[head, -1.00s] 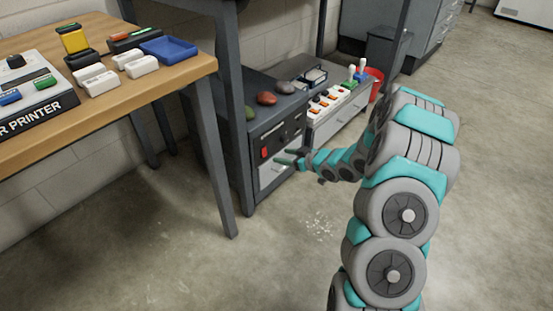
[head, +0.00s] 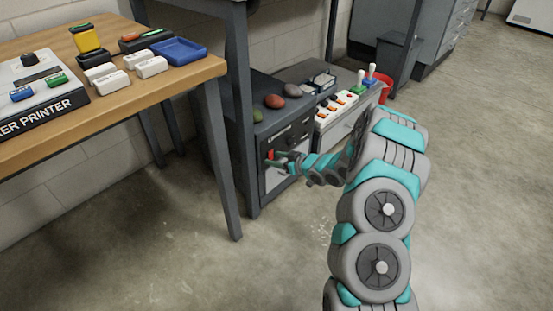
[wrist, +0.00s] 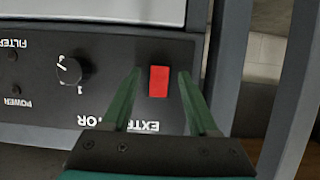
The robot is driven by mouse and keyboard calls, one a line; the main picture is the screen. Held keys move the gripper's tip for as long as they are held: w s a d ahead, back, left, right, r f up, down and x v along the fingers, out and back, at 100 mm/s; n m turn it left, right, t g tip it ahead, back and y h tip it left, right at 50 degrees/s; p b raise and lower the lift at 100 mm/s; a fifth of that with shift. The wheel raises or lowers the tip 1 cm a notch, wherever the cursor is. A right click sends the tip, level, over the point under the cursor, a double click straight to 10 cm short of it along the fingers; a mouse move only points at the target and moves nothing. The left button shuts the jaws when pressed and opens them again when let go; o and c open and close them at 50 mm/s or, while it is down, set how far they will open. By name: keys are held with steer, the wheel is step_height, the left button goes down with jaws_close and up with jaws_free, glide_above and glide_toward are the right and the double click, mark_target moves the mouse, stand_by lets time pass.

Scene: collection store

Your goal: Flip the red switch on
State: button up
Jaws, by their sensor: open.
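The red switch (wrist: 159,81) is a small upright rectangle on the dark front panel of the extractor unit (wrist: 100,60). The wrist view shows the panel upside down, with its lettering and a black knob beside the switch. My gripper (wrist: 160,74) is open, with one green finger on each side of the switch and a gap to both. Whether the fingertips touch the panel cannot be told. In the head view, my gripper (head: 274,160) is at the panel, and the red switch (head: 270,155) shows only as a small patch beside the fingers.
A dark table leg (head: 222,160) stands left of the unit, and a grey post (wrist: 292,100) shows at the right in the wrist view. The floor in front is clear.

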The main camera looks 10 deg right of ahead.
steer(key=shift+c, duration=0.3)
jaws_close()
stand_by(0.3)
